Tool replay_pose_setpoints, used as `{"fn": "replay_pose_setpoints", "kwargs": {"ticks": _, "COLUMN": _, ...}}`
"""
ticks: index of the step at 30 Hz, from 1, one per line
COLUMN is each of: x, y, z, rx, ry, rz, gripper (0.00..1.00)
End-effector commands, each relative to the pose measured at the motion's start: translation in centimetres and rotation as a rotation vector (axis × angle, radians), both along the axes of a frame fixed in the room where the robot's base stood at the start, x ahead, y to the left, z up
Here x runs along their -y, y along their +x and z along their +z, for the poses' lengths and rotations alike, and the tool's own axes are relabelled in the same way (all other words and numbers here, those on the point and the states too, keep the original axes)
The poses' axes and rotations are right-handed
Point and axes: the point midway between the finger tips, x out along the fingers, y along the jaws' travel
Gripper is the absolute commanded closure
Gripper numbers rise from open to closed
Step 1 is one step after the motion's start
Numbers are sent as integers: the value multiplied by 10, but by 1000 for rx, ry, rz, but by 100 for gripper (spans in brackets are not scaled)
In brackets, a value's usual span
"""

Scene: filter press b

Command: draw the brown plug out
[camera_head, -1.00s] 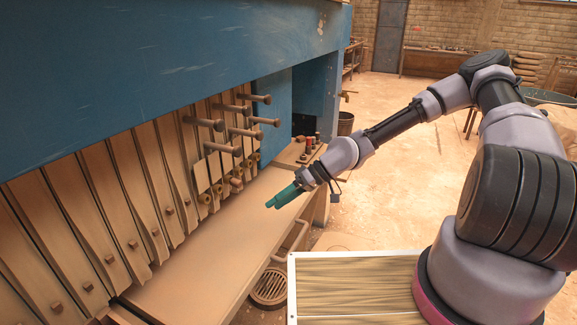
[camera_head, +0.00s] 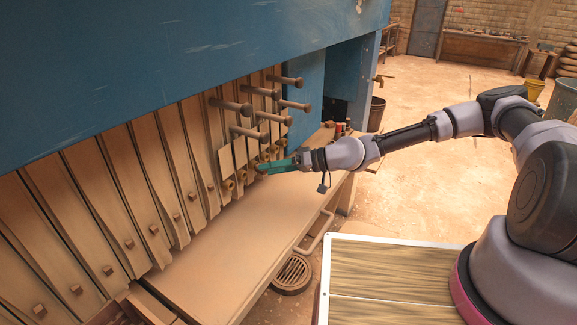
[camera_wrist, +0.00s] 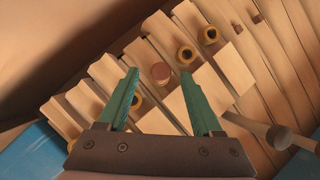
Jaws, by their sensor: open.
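The brown plug (camera_wrist: 161,73) is a round, dull brown cap on the row of pale plates. In the wrist view it lies between the tips of my gripper (camera_wrist: 161,76), whose two green fingers are wide apart and empty. I cannot tell whether the tips are level with the plug or still short of it. In the head view my gripper (camera_head: 261,168) is at the row of ports on the press, and it seems to hide the plug there.
Yellow-ringed open ports (camera_wrist: 186,54) line the same row, one of them close behind the left finger. Thick bolts (camera_head: 248,133) stick out above my gripper. A brown ledge (camera_head: 225,245) runs below, mostly clear. A blue beam (camera_head: 180,60) overhangs the plates.

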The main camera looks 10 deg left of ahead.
Motion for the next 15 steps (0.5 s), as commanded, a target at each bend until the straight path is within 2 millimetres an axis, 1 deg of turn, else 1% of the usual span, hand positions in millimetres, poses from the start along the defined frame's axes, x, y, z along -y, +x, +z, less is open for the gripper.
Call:
{"fn": "replay_pose_setpoints", "kwargs": {"ticks": 1, "x": -7, "y": -1, "z": -2, "rx": 0, "ry": -1, "rz": 3, "gripper": 34}}
{"fn": "replay_pose_setpoints", "kwargs": {"ticks": 3, "x": -14, "y": -1, "z": -4, "rx": 0, "ry": -1, "rz": 2, "gripper": 34}}
{"fn": "replay_pose_setpoints", "kwargs": {"ticks": 6, "x": -20, "y": -1, "z": -6, "rx": 1, "ry": -1, "rz": 1, "gripper": 34}}
{"fn": "replay_pose_setpoints", "kwargs": {"ticks": 15, "x": -23, "y": -1, "z": -7, "rx": 0, "ry": -1, "rz": 1, "gripper": 34}}
